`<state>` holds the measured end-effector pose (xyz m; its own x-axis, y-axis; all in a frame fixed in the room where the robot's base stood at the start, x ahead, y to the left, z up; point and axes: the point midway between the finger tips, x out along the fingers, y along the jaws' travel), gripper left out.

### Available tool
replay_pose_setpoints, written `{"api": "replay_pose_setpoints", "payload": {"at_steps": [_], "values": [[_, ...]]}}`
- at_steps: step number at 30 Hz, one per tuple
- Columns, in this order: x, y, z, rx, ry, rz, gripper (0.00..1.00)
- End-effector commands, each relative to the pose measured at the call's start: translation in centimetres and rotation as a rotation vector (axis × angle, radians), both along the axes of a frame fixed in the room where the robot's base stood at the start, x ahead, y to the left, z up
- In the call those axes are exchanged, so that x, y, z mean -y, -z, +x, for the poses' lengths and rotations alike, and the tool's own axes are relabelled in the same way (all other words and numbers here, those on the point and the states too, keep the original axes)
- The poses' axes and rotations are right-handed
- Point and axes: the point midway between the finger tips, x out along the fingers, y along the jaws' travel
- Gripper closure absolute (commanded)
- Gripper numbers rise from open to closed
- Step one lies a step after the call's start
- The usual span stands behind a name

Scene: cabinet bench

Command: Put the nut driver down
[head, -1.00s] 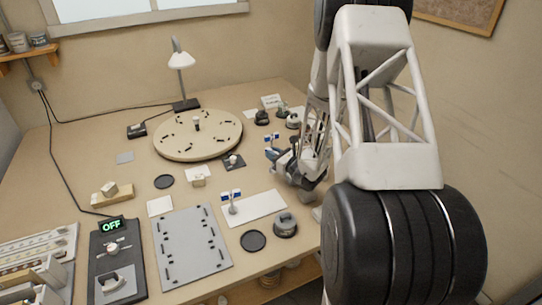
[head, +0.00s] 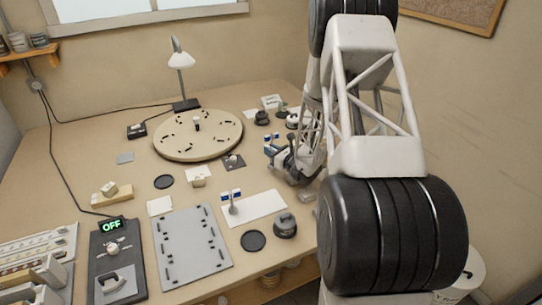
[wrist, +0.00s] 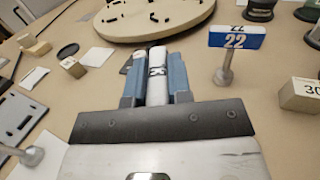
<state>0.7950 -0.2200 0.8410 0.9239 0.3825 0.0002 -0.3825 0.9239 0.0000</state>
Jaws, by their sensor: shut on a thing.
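My gripper (wrist: 158,83) has blue fingers, shut on a pale cylindrical thing with dark markings, which I take to be the nut driver (wrist: 157,68). Its far end points toward the round wooden board (wrist: 150,34). In the head view my gripper (head: 279,158) is low over the right part of the bench, and the held tool is too small to make out there. I cannot tell whether the tool touches the bench.
A blue sign marked 22 (wrist: 236,40) stands on a post just right of my gripper. A block marked 30 (wrist: 301,94) is farther right. In the head view, another blue sign stands on a white mat (head: 262,206), beside a grey plate (head: 191,247). A lamp (head: 181,61) stands behind.

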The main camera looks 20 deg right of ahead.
Motion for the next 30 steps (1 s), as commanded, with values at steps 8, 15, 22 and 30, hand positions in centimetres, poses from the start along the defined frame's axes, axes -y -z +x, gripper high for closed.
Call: {"api": "replay_pose_setpoints", "payload": {"at_steps": [8, 15, 22, 30], "values": [[0.0, 2.1, 0.0, 0.0, 0.0, 0.0, 1.0], [0.0, 2.3, 0.0, 0.001, 0.0, -0.001, 1.0], [0.0, 2.5, 0.0, 0.0, 0.0, 0.0, 1.0], [0.0, 2.6, 0.0, 0.0, 0.0, 0.0, 0.55]]}}
